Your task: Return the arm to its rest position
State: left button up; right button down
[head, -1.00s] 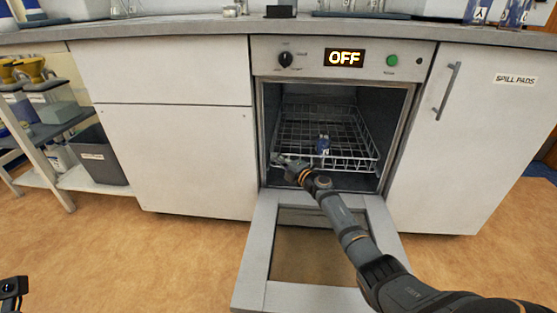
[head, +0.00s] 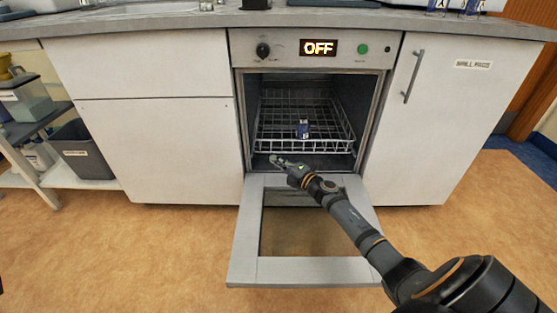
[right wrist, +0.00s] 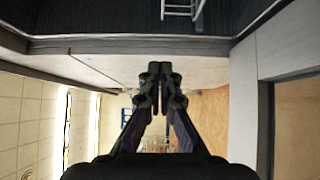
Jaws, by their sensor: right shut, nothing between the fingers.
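My right gripper (head: 278,161) is shut and empty. In the head view it is just in front of the lower opening of the washer (head: 301,165), above the lowered door (head: 243,240). In the right wrist view its two fingers (right wrist: 160,70) meet at the tips. The right arm reaches in from the lower right, over the open door. My left gripper does not show in the head view.
A wire rack (head: 343,135) inside the washer holds a small blue-and-white item (head: 303,128). The panel display (head: 319,48) reads OFF. White cabinets (head: 160,150) flank the washer. A dark bin (head: 82,150) sits on the left shelf. Floor in front is open.

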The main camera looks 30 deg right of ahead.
jog(key=shift+s+d+f, duration=0.1)
jog(key=shift+s, duration=0.4)
